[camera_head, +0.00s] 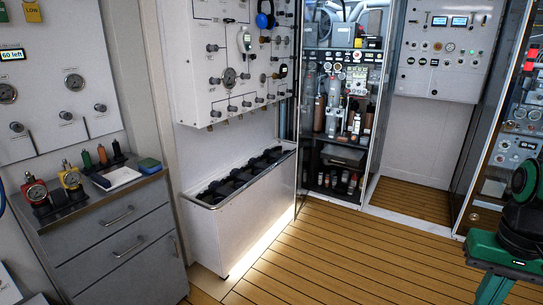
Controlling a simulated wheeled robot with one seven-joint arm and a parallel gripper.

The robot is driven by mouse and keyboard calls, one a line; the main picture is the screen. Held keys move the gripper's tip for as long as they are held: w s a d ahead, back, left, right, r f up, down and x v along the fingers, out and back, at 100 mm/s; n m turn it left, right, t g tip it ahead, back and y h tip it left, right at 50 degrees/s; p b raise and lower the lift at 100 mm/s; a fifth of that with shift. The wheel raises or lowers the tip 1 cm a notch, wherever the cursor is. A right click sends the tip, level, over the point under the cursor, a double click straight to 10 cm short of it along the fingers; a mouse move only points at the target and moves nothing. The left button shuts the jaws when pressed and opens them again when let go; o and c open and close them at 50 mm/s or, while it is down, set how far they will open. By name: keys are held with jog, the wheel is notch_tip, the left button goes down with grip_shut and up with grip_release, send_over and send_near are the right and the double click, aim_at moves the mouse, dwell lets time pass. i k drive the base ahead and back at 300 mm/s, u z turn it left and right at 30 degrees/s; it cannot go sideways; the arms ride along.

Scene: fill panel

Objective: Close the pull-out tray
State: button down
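A long white bin-like unit (240,226) with a metal rim stands out from the wall below the white gauge panel; it may be the pull-out tray, but I cannot be sure. Its top is open and several dark items (238,180) lie in a row inside. A grey box or tray (343,155) sits on a shelf in the open rack at the back; I cannot tell whether it slides out. My gripper cannot be made out in this view.
A grey drawer cabinet (122,250) at left holds gauges, small bottles and a booklet (115,177); its drawers look shut. The open rack (340,100) stands at back. A green and black object (510,245) fills the right edge. The wooden floor (330,255) between is clear.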

aim_at(351, 155)
jog(key=z, duration=0.15)
jog(key=i, duration=2.65)
jog(key=z, duration=0.25)
jog(key=i, duration=1.25)
jog(key=z, duration=0.2)
